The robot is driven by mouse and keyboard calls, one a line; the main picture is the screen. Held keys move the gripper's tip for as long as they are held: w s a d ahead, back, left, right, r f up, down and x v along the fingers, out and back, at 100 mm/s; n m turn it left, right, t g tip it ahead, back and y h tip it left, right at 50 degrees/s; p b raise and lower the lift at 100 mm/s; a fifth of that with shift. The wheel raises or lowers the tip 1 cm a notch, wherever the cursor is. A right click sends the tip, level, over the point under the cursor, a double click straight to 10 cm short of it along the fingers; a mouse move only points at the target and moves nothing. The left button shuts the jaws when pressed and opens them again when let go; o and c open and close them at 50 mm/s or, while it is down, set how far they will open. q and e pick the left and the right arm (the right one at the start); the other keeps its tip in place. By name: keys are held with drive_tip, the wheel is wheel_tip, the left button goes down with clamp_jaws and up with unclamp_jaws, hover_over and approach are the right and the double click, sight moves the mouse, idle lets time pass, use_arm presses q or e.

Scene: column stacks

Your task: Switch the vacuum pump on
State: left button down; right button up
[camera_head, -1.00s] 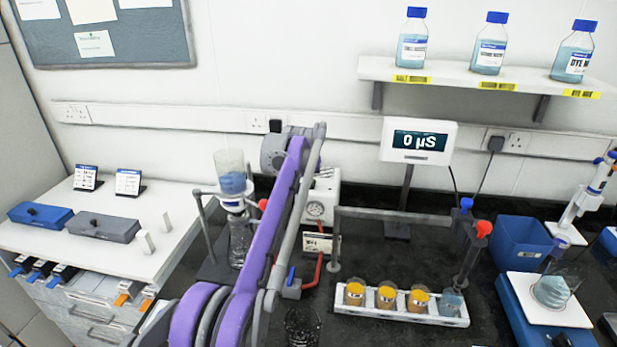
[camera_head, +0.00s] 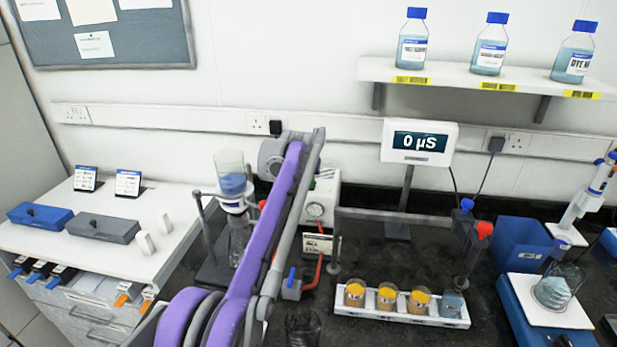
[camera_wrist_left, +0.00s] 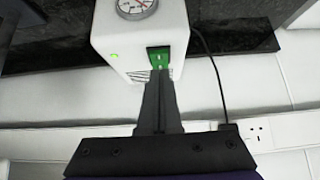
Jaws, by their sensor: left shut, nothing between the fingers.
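The vacuum pump is a white box (camera_head: 327,192) with a round gauge (camera_head: 316,210), partly hidden behind my left arm in the head view. In the left wrist view, the pump (camera_wrist_left: 108,40) shows its gauge (camera_wrist_left: 135,6), a small green lamp (camera_wrist_left: 115,56) that looks lit, and a green switch (camera_wrist_left: 158,55) in a dark frame. My left gripper (camera_wrist_left: 159,76) is shut and empty, with its tips at the switch's lower edge. I cannot tell whether they touch it. My right gripper is not in view.
A filter flask with a funnel (camera_head: 231,178) stands left of the pump. A rack with several orange-filled cups (camera_head: 400,312) and a meter (camera_head: 419,142) are to the right. A black cable (camera_wrist_left: 212,70) runs beside the pump.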

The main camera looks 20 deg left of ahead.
use_arm(q)
drive_tip(key=shift+s+r, duration=0.1)
drive_tip(key=p+v, duration=0.2)
drive_tip(key=v, duration=1)
drive_tip(key=shift+r, duration=0.4)
drive_tip(key=shift+s, duration=0.25)
